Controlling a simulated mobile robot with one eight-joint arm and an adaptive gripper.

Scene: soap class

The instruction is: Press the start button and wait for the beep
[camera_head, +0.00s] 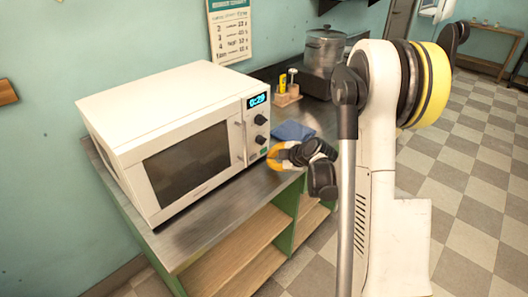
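A white microwave (185,125) stands on a steel-topped counter with its door shut. Its lit blue display (258,100) seems to read 0:29. Below the display are two dark knobs (260,120), one above the other. A small greenish patch (264,151), possibly the start button, shows at the bottom of the panel. My gripper (272,157), with orange fingers, is at the panel's lower right corner, very close to this patch. I cannot tell whether it touches, or whether its fingers are open or shut.
A blue cloth (293,131) lies on the counter just behind my gripper. Farther back are a small wooden tray with yellow bottles (283,87) and a steel pot (324,50). Open shelves (235,245) are below the counter. The checkered floor (470,210) at right is clear.

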